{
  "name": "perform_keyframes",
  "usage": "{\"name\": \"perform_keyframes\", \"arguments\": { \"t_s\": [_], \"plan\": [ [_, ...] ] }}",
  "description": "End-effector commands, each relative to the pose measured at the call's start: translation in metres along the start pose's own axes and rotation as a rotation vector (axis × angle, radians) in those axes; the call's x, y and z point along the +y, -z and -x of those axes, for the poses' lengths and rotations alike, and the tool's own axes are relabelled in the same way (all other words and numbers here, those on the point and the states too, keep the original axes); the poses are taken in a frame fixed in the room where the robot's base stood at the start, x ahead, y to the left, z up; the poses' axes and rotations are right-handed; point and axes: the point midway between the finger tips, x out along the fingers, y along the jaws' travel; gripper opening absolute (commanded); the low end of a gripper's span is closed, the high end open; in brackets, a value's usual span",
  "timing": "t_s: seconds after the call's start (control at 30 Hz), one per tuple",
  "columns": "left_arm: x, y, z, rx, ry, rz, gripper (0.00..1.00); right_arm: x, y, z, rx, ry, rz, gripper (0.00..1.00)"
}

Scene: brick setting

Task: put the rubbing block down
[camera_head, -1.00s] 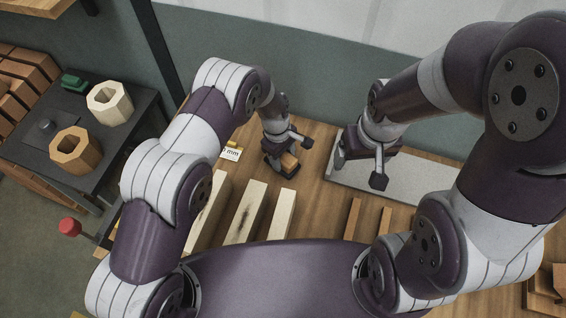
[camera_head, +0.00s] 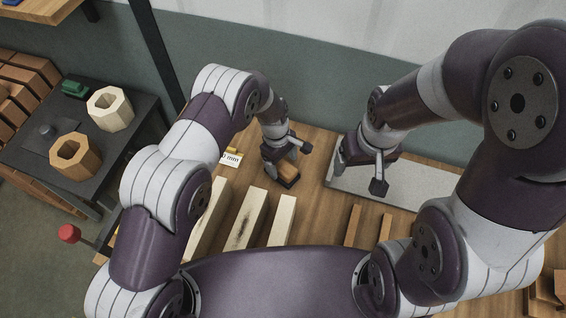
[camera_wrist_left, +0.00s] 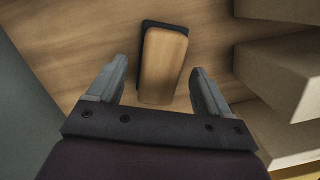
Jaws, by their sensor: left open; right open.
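The rubbing block (camera_head: 287,174) has a tan wooden top and a dark base. It lies on the wooden bench top, and in the left wrist view (camera_wrist_left: 163,62) it sits flat between and just ahead of my left fingers. My left gripper (camera_head: 284,162) is open around the block's near end, with a gap on each side; its fingers also show in the left wrist view (camera_wrist_left: 160,82). My right gripper (camera_head: 360,172) is open over the grey slab, apart from the block. Its fingertips are partly hidden by its own body.
Several pale wood bars (camera_head: 246,218) lie on the bench close to the block. Two thin brown strips (camera_head: 353,225) lie further right. A light grey slab (camera_head: 415,184) lies under my right gripper. A dark side table (camera_head: 38,160) at left holds two hollow wooden blocks (camera_head: 76,156).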

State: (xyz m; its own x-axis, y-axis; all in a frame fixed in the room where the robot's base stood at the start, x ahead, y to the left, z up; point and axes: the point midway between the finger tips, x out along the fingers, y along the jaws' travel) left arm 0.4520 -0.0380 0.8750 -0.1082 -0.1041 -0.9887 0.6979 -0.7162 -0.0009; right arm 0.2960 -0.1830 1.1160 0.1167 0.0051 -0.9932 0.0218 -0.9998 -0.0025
Motion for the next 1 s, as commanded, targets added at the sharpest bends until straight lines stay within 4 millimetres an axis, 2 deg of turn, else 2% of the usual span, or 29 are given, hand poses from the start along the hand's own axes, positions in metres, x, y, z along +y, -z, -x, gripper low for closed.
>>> {"name": "perform_keyframes", "arguments": {
  "t_s": [0.03,0.23,0.4,0.63,0.67,0.7,0.77,0.8,0.87,0.9,1.0],
  "plan": [
    [0.001,-0.002,0.025,0.001,-0.002,0.0,0.79,0.0,0.003,0.02,0.001,0.0,0.0,0.81],
    [0.0,-0.002,0.076,0.0,0.0,0.001,0.79,0.0,0.006,0.051,0.001,0.0,0.0,0.81],
    [0.0,-0.001,0.096,0.0,0.0,0.001,0.79,0.0,0.007,0.061,0.001,0.0,0.0,0.81],
    [-0.001,0.001,0.1,0.002,-0.002,-0.005,0.79,0.0,0.007,0.061,0.0,0.0,0.0,0.81],
    [-0.003,0.004,0.106,0.006,-0.005,-0.016,0.79,0.0,0.007,0.061,0.0,0.0,0.0,0.81],
    [-0.009,0.009,0.122,0.016,-0.012,-0.046,0.79,0.0,0.007,0.061,0.0,0.0,0.0,0.81],
    [-0.029,0.021,0.158,0.043,-0.027,-0.124,0.79,0.0,0.007,0.061,0.0,0.0,0.0,0.81],
    [-0.051,0.029,0.188,0.068,-0.037,-0.197,0.79,0.0,0.007,0.061,0.0,0.0,0.0,0.81],
    [-0.092,0.036,0.229,0.11,-0.043,-0.32,0.79,0.0,0.007,0.061,0.0,0.0,0.0,0.81],
    [-0.122,0.036,0.252,0.139,-0.042,-0.403,0.79,0.0,0.007,0.061,0.0,0.0,0.0,0.81],
    [-0.193,0.025,0.289,0.201,-0.027,-0.589,0.79,0.0,0.007,0.06,0.0,0.0,0.0,0.81]
  ]
}}
